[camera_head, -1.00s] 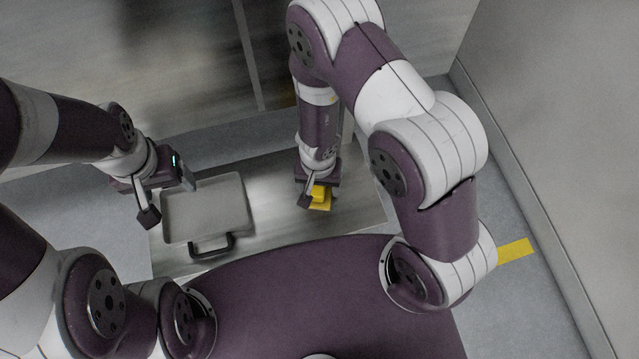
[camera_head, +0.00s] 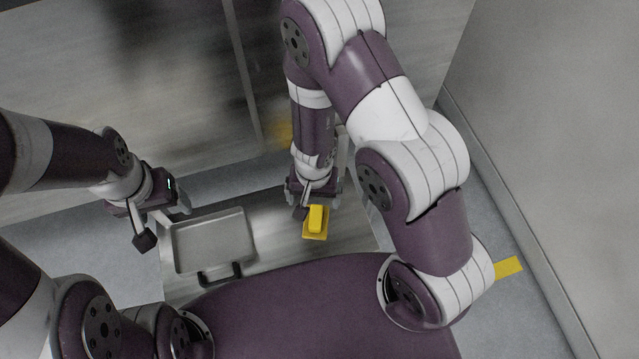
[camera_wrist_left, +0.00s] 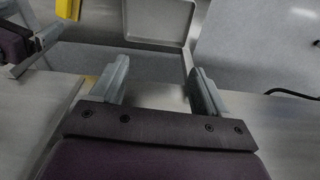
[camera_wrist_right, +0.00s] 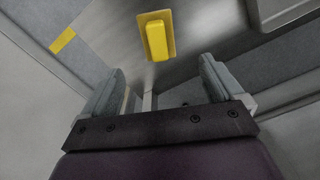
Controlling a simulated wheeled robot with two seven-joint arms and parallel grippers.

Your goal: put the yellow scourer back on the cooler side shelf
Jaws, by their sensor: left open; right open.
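The yellow scourer (camera_head: 316,222), a flat pad with a thicker block on top, lies on the right part of the metal shelf (camera_head: 275,220). It also shows in the right wrist view (camera_wrist_right: 157,38), flat on the metal near the shelf's edge. My right gripper (camera_head: 314,197) is open and empty, just behind the scourer and apart from it, its fingers spread wide in the right wrist view (camera_wrist_right: 161,85). My left gripper (camera_head: 172,207) is open and empty, near the left edge of the tray. The scourer is partly cut off in the left wrist view (camera_wrist_left: 68,9).
A grey tray (camera_head: 212,240) with a dark handle (camera_head: 220,273) sits on the shelf's left part. A tall metal front (camera_head: 120,90) stands behind the shelf. A grey wall (camera_head: 560,150) rises at the right. Yellow tape (camera_head: 508,267) marks the floor.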

